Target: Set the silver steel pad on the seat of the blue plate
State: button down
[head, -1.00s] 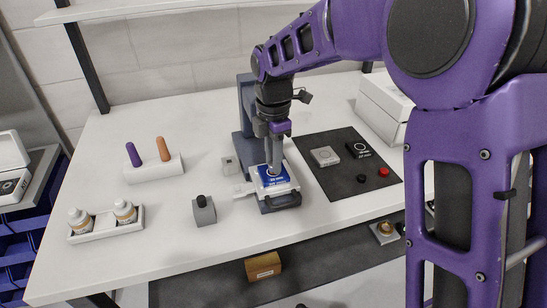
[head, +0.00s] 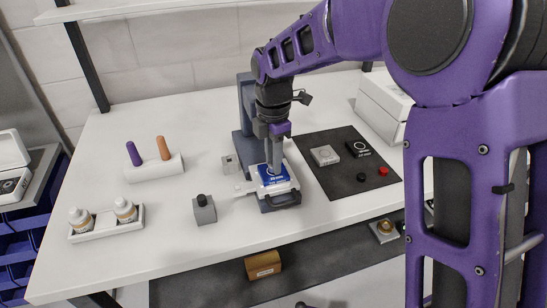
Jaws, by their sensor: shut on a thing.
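The silver steel pad (head: 324,155) appears to be the flat light-grey square lying on the dark mat, right of the fixture. The blue plate (head: 268,182) has white markings and lies over the white bed of the upright blue-grey fixture (head: 247,105). My gripper (head: 273,166) points straight down at the plate's back part. It appears shut on the blue plate, but the contact is small and partly hidden by the fingers. The plate's seat is not clear in this view.
A black square part (head: 358,149), a red knob (head: 383,171) and a black knob (head: 361,177) share the dark mat (head: 340,185). A grey block with a black knob (head: 204,210) stands left of the fixture.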

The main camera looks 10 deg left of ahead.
jog(key=shift+f, duration=0.15)
jog(key=c, duration=1.1)
grip_release()
jog(key=o, duration=0.5)
